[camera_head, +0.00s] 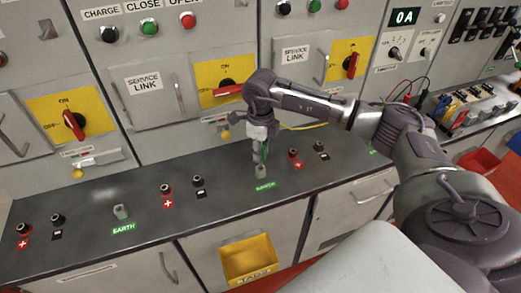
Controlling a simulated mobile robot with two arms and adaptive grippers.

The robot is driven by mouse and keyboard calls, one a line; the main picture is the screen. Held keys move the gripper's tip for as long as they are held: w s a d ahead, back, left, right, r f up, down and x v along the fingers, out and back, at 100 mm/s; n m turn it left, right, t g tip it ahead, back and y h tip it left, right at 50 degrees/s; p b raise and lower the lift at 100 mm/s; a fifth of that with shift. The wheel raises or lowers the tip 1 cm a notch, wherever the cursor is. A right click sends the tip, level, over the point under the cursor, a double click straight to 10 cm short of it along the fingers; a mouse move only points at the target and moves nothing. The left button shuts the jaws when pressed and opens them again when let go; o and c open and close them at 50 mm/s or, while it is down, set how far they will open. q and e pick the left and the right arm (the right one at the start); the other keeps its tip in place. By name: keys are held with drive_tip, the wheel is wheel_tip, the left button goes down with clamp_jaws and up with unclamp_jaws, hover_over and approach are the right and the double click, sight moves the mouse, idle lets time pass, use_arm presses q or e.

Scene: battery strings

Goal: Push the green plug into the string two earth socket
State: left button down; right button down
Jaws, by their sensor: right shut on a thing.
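My right gripper (257,150) points down over the counter and is shut on the green plug (265,148), of which only a green sliver shows beside the fingers. Directly below it is a grey earth socket (261,170) with a green label (265,185) in front. The fingertips hide the plug's tip, so I cannot tell whether plug and socket touch. A second earth socket (121,212) stands further left, behind its green EARTH label (123,227). I cannot read which string each belongs to. My left gripper is not in view.
Red terminals (166,188) and black terminals (199,181) stand along the dark counter (80,250). Yellow switch panels (69,113) with red handles line the cabinets behind. A yellow bin (248,261) hangs below. A rack of tools (470,105) is at the right.

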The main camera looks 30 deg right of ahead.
drive_tip(key=shift+f+b, duration=1.55)
drive_tip(key=shift+f, duration=0.5)
drive_tip(key=c, duration=0.8)
unclamp_jaws()
drive_tip(key=shift+o, duration=0.2)
drive_tip(key=shift+r, duration=0.1)
wheel_tip(320, 180, up, 12)
drive_tip(key=shift+f, duration=0.1)
